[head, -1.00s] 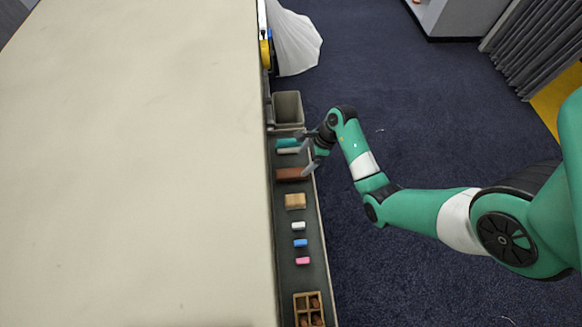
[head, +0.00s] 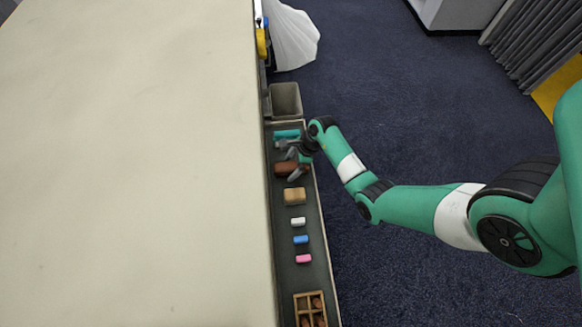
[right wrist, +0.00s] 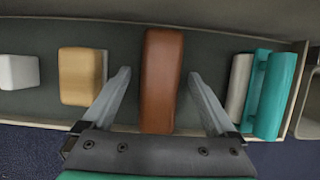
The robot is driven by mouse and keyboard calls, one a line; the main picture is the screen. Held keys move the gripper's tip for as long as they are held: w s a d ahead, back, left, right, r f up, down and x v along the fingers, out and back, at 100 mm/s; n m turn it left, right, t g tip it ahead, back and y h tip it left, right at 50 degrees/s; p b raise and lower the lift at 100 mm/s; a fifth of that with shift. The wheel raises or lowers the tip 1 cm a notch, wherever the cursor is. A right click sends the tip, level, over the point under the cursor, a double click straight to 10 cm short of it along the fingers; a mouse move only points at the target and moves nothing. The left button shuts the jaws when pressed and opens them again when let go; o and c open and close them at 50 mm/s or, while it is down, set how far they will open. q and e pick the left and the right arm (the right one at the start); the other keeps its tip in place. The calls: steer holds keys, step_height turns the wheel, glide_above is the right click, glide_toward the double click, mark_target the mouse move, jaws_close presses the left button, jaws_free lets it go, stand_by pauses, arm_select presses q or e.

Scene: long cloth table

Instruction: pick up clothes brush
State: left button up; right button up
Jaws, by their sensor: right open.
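A long reddish-brown block with rounded edges, seemingly the clothes brush (head: 281,169), lies in the narrow dark tray (head: 313,238) along the table's right side. In the right wrist view the brush (right wrist: 162,95) lies lengthwise between the spread fingers of my right gripper (right wrist: 159,73), with a gap on each side. In the head view my right gripper (head: 290,161) is over it, open and empty, and hides part of it. Its underside is hidden. My left gripper is out of view.
A teal item (right wrist: 276,94) with a pale strip (right wrist: 238,86) lies right of the brush in the wrist view. A tan block (right wrist: 82,75) lies left. White, blue and pink pieces (head: 303,259), a divided wooden box (head: 296,309) and a grey bin (head: 286,98) share the table side.

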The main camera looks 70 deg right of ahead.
steer(key=shift+f, duration=0.2)
stand_by(0.5)
steer(key=shift+c, duration=0.3)
jaws_close()
